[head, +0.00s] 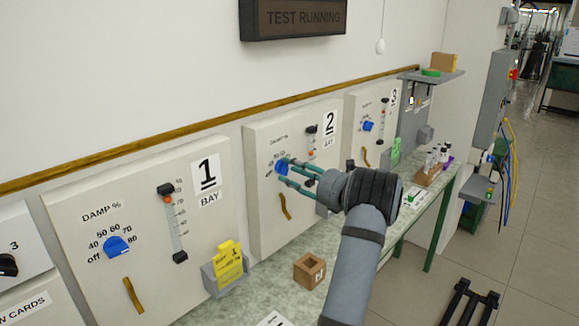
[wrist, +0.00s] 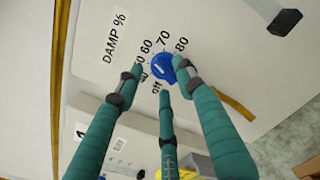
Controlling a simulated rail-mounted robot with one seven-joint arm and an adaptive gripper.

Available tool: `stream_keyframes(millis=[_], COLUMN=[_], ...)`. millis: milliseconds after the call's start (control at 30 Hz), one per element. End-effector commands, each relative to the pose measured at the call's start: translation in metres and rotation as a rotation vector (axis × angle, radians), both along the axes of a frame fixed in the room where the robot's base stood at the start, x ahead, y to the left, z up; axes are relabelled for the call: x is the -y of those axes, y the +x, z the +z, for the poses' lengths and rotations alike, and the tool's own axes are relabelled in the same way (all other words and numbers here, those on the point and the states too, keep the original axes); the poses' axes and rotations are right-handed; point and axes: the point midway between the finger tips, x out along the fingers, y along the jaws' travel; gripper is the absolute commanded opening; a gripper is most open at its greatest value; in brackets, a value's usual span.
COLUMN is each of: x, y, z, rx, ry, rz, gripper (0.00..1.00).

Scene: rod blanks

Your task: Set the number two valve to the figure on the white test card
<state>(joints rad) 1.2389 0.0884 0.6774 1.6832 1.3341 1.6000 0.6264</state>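The number two panel (head: 262,225) has a blue valve knob (head: 281,168) under a "DAMP %" scale. In the wrist view the blue knob (wrist: 160,68) has off, 60, 70 and 80 readable around it; its pointer setting is not clear. My three-fingered gripper (head: 290,175) is at this knob, its teal fingers spread around it. In the wrist view the gripper (wrist: 160,75) has its right fingertip overlapping the knob's edge, while the left and lower tips look apart from it. A white card (head: 272,319) lies on the bench, cut off by the frame; no figure is readable.
Panel one (head: 140,235) has a similar knob and a yellow card (head: 229,262) in a holder. Panel three (head: 366,125) has a green card (head: 396,148). A small wooden box (head: 309,270) stands on the bench.

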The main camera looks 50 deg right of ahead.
Motion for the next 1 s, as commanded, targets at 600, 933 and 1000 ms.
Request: stream_keyframes(millis=[600,933,1000], x=[0.0002,0.0003,0.0003], y=[0.0086,0.0084,0.0084], z=[-0.0004,-0.0003,-0.0002], rx=[0.000,0.000,0.000], ry=[0.000,0.000,0.000], rz=[0.001,0.001,0.001], gripper=[0.24,0.05,0.01])
